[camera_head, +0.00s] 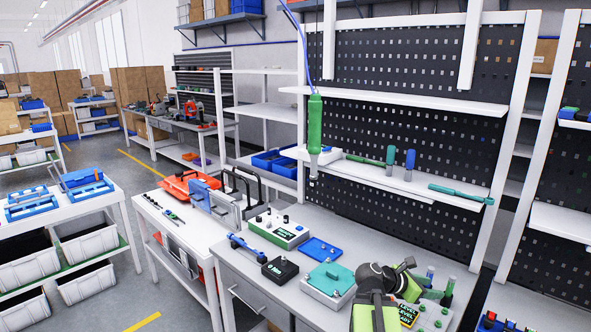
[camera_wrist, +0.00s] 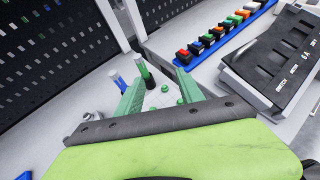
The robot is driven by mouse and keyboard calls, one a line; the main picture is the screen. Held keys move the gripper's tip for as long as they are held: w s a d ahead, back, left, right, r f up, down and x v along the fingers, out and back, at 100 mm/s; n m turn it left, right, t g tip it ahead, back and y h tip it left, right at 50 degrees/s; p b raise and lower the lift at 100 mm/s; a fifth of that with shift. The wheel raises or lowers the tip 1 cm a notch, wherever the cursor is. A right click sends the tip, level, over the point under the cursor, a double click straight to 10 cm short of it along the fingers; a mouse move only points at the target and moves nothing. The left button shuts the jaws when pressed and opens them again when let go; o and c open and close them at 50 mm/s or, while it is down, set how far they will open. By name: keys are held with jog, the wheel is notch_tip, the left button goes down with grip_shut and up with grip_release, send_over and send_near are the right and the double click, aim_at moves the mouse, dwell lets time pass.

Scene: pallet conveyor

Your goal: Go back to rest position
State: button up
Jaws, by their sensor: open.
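My gripper (camera_head: 438,293) is at the lower right of the head view, at the end of my green and black arm, low over the workbench (camera_head: 231,260). In the wrist view my gripper (camera_wrist: 160,85) shows two green fingers spread apart. No object shows held between them. Beyond and below the fingers is a white plate with green knobs (camera_wrist: 163,98). Blue-capped and green-capped upright pieces stand beside the fingers. Whether the fingers touch any of these I cannot tell.
A green and white box (camera_head: 328,283), a black box (camera_head: 280,269) and a blue plate (camera_head: 321,249) lie on the bench. A green screwdriver (camera_head: 315,125) hangs above it. The wrist view shows a row of coloured switches (camera_wrist: 222,38) and a dark-topped panel (camera_wrist: 280,60) at right.

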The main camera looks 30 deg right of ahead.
jog(key=w+a+f+t+b, duration=0.1)
jog(key=w+a+f, duration=0.1)
jog(key=w+a, duration=0.2)
jog(key=w+a+f+t+y+b, duration=0.1)
jog(key=w+a+f, duration=0.2)
jog(key=a, duration=0.3)
jog(key=w+a+f+t+y+b, duration=0.1)
jog(key=w+a+f, duration=0.2)
jog(key=w+a, duration=0.2)
jog(key=shift+w+a+f+n, duration=0.15)
jog(key=shift+w+a+n, duration=0.15)
jog(key=shift+a, duration=0.15)
jog(key=w+a+f+m+t+y+b, duration=0.1)
jog(key=w+a+f+m+y+b, duration=0.3)
jog(key=a, duration=0.9)
jog(key=w+a+f+m+y+p, duration=0.1)
jog(key=a+f+m+y, duration=0.15)
jog(key=a+f, duration=0.7)
jog(key=s+a+m+g+y, duration=0.1)
jog(key=s+a+m+y, duration=0.1)
jog(key=a+m, duration=0.3)
jog(key=s+a+r+m+y, duration=0.1)
jog(key=a+m, duration=0.3)
jog(key=a, duration=0.4)
jog(key=shift+s+a+r+m+g+y, duration=0.15)
jog(key=shift+s+r+m+g+y, duration=0.2)
jog(key=shift+s+y, duration=0.3)
